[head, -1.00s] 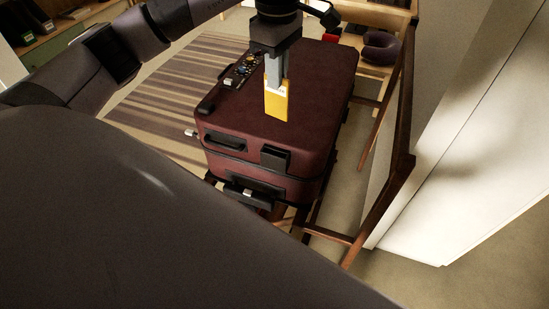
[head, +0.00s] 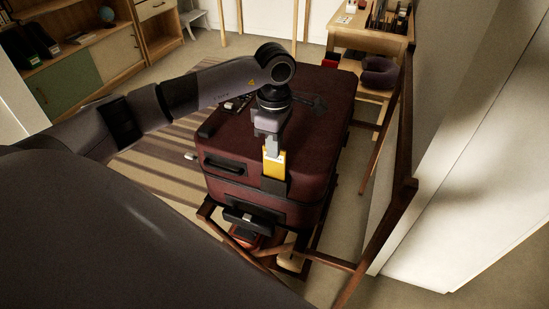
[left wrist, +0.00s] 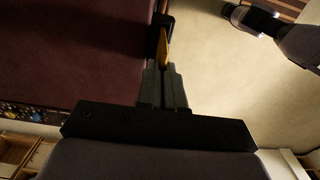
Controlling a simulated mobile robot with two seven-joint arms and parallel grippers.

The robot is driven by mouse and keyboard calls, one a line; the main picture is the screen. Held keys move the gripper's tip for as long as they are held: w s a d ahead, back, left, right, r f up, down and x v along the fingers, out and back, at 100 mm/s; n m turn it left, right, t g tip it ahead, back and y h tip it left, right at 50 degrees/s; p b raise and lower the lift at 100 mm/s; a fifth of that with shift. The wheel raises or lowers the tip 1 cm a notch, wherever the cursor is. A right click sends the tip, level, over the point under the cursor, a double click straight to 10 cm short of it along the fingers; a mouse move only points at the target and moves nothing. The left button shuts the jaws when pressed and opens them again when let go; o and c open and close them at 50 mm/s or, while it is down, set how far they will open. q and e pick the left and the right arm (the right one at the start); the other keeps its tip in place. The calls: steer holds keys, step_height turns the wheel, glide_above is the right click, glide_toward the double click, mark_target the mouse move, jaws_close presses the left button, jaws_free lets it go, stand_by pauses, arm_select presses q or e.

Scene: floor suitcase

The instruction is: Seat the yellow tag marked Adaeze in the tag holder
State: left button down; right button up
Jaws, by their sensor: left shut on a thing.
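The yellow tag (head: 273,168) hangs upright from my left gripper (head: 272,150), which is shut on its upper end. Any name on it is too small to read. The black tag holder (head: 275,187) is on the near top edge of the dark red suitcase (head: 318,120). The tag's lower end is at the holder's top. I cannot tell whether it is inside or just in front. In the left wrist view the tag (left wrist: 162,46) shows as a thin edge beside the black holder (left wrist: 153,38).
The suitcase rests on a wooden rack (head: 340,264). Its black handle (head: 223,166) is left of the holder. A small dark panel with knobs lies on the lid behind my arm. A wooden bench with a purple neck pillow (head: 380,74) stands behind; a white wall is at right.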

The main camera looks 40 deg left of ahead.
arm_select(q)
glide_above(275, 178)
steer(key=shift+w+a+f, duration=0.15)
steer(key=shift+f, duration=2.15)
steer(key=shift+f, duration=0.2)
steer(key=c, duration=1.3)
jaws_free()
steer(key=shift+r, duration=0.1)
steer(key=shift+o, duration=0.2)
steer(key=shift+r, duration=0.1)
